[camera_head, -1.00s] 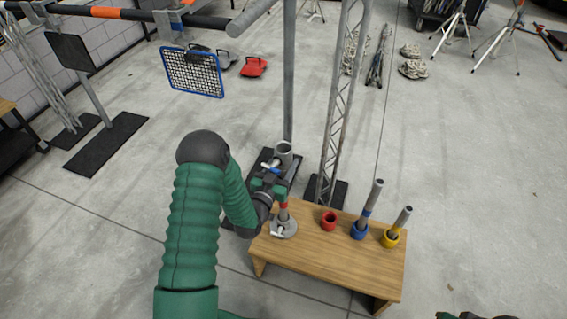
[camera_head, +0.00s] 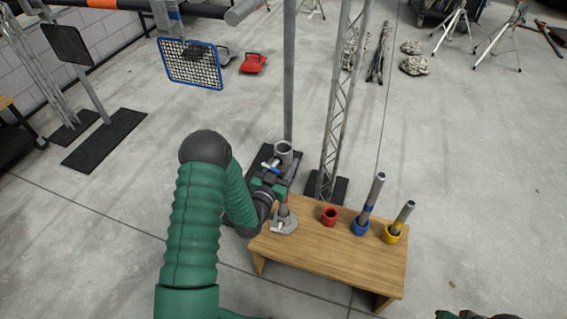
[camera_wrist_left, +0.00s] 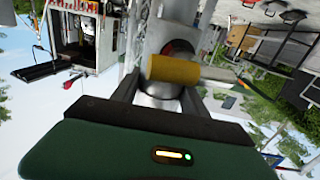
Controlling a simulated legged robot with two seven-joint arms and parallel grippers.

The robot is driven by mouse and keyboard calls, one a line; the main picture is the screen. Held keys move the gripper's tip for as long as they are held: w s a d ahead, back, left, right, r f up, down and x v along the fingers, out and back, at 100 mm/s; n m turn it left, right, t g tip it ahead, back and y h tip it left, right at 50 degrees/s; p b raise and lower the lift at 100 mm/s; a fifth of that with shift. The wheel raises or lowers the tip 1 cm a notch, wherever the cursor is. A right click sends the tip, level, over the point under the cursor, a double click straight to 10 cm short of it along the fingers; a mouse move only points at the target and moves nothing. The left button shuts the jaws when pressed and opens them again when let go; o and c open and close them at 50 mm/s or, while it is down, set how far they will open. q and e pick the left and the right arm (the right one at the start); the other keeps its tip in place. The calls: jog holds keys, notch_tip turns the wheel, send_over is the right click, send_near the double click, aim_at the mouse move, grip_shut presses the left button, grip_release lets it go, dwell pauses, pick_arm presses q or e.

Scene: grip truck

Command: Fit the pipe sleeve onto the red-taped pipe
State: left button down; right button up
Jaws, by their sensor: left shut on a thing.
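My left gripper (camera_head: 272,184) is over the left end of the wooden bench, shut on a piece whose outline it mostly hides. In the left wrist view a yellow cylinder (camera_wrist_left: 174,70) lies across between the fingers, in front of a shiny metal round part. In the head view an upright grey pipe with red tape (camera_head: 284,197) shows just below the gripper, over a grey flanged base (camera_head: 284,225) on the bench. I cannot tell whether the sleeve touches the pipe.
A red cup (camera_head: 329,217) on the bench (camera_head: 320,262) is empty. A blue cup (camera_head: 360,227) and a yellow cup (camera_head: 391,235) hold leaning pipes. A post (camera_head: 289,80) and a lattice truss (camera_head: 335,120) rise behind the bench.

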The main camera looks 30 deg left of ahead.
pick_arm(q)
jog(key=shift+f, duration=0.15)
jog(key=c, duration=0.5)
grip_release()
jog(key=shift+f, duration=0.1)
jog(key=s+d, duration=0.2)
jog(key=s, duration=1.4)
jog(key=shift+s+d, duration=0.3)
jog(key=shift+d, duration=0.05)
